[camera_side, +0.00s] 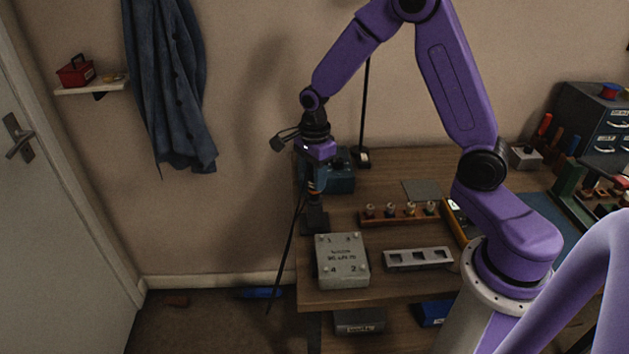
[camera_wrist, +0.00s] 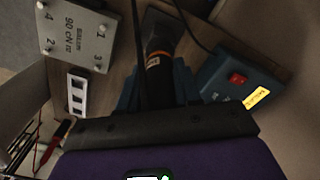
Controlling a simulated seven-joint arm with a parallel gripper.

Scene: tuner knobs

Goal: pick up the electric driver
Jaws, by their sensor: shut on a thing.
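The electric driver (camera_side: 315,188) is a dark, upright tool with an orange band, at the left end of the bench in the side view. My gripper (camera_side: 316,172) is above it, pointing down, with its fingers shut on the driver's upper part. In the wrist view the driver (camera_wrist: 157,58) shows its orange band between the blue-grey fingers (camera_wrist: 158,88). A dark block (camera_side: 315,220) is directly below the driver. I cannot tell whether the driver's tip is inside it or clear of it.
A blue box with a red switch (camera_wrist: 236,78) stands close beside the driver. A grey numbered plate (camera_side: 342,262) lies in front, with a slotted metal block (camera_side: 418,258) and a wooden rack of knobs (camera_side: 398,215) to the right. A dark cord (camera_side: 289,245) hangs past the bench's left edge.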

